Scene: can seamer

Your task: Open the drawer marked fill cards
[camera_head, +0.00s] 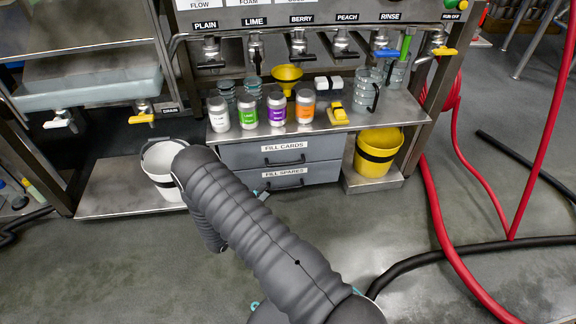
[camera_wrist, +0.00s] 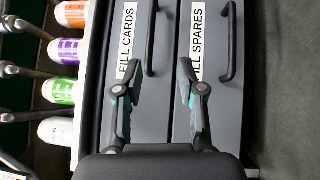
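The drawer marked FILL CARDS (camera_head: 240,157) is the upper of two grey drawers under the bench in the head view, and it looks closed. Its black bar handle (camera_head: 284,162) sits below the label. In the wrist view, turned sideways, this drawer (camera_wrist: 145,110) is the left one, with its handle (camera_wrist: 150,40) near the top. My gripper (camera_wrist: 159,68) is open and empty. Its fingertips are spread either side of the handle's line, with the handle just beyond them; contact cannot be told. In the head view my arm mostly hides the gripper.
The FILL SPARES drawer (camera_head: 323,174) is directly below, also closed, with its own handle (camera_wrist: 230,42). Several labelled jars (camera_head: 219,114) stand on the bench above. A white bucket (camera_head: 160,165) is left and a yellow bucket (camera_head: 377,152) right. Open floor lies in front.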

